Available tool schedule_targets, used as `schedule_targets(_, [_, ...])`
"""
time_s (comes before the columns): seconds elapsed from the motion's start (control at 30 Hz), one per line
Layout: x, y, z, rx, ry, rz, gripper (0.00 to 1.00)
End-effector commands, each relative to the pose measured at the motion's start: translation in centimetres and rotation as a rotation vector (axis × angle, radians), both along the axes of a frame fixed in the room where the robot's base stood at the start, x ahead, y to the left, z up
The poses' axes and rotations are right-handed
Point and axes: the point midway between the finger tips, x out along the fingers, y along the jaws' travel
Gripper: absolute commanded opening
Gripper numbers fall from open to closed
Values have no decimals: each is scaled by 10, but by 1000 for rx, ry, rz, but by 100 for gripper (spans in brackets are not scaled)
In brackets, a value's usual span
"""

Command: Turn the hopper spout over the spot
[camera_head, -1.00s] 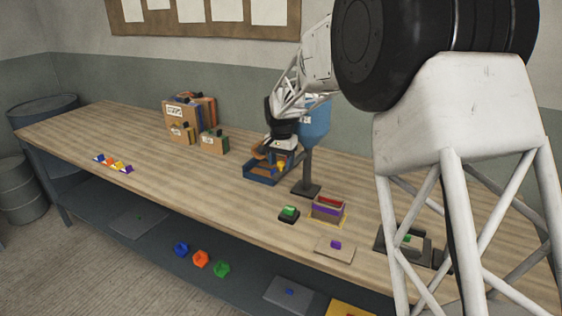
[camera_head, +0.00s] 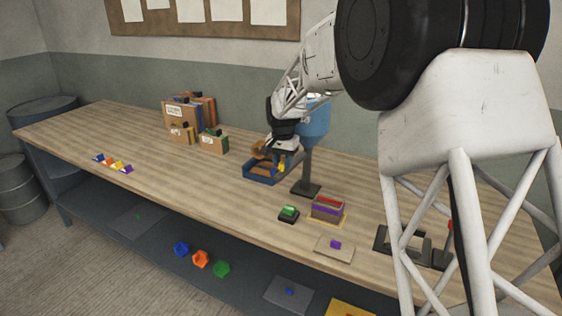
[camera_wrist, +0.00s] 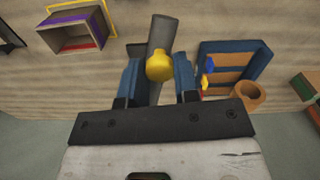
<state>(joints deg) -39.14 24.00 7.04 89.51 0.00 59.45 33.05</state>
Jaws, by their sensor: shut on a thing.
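The blue hopper (camera_head: 314,120) stands on a dark post with a flat foot, partly behind my arm in the head view. In the wrist view my gripper (camera_wrist: 158,68) is shut on a yellow knob (camera_wrist: 160,64), with a blue finger on each side. A grey bar (camera_wrist: 163,32) runs behind the knob; I cannot tell if it is the spout. A yellow-outlined spot (camera_head: 343,222) lies on the bench around a purple and red open box (camera_head: 326,209). The box also shows at the upper left in the wrist view (camera_wrist: 70,38).
A blue-edged tray (camera_head: 258,176) lies beside the hopper post, with a brown cup (camera_wrist: 248,95) by it. A green-topped black block (camera_head: 289,213) and a small board (camera_head: 333,248) with a purple piece lie near the box. Boxes (camera_head: 190,115) stand at the back. The bench's left part is mostly clear.

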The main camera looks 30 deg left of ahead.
Motion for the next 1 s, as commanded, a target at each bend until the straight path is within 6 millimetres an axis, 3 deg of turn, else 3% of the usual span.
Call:
schedule_targets(0.53, [-5,-55,1,0,0,397,0])
schedule_targets(1.0, [15,-109,2,0,-2,823,0])
